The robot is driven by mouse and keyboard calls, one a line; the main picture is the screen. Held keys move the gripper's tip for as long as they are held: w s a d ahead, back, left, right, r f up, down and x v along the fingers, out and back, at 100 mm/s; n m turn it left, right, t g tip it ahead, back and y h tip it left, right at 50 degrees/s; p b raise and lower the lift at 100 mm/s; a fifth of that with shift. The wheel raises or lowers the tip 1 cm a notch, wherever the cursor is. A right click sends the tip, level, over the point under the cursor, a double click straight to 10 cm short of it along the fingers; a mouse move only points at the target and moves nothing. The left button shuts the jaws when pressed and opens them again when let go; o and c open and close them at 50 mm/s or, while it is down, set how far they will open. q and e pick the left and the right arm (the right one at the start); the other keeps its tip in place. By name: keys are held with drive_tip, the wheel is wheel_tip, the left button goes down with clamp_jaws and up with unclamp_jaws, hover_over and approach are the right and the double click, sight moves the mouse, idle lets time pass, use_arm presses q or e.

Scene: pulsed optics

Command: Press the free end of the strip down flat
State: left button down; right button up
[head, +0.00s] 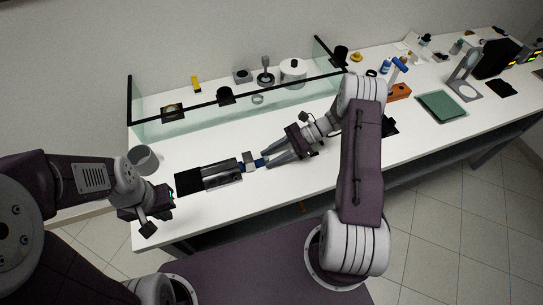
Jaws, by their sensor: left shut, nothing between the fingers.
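A low dark-and-grey fixture (222,174) lies near the front left of the white table, with a flat black pad (188,182) at its left end. I cannot clearly make out the strip or its free end at this size. A small blue-and-grey piece (249,161) is at the fixture's right end. My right gripper (264,160) points left at this piece, its fingertips at the piece's blue end; whether they grip it is unclear. My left gripper (150,222) is shut and empty at the table's front left edge, left of and apart from the black pad.
A clear glass screen (190,117) stands behind the work area. A grey cup (143,158) stands at the left. A green mat (442,106), an orange block (399,92) and a magnifier stand (465,82) lie right. Bare tabletop separates the fixture from the screen.

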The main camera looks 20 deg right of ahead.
drive_tip(key=b+v, duration=0.1)
drive_tip(key=v, duration=0.8)
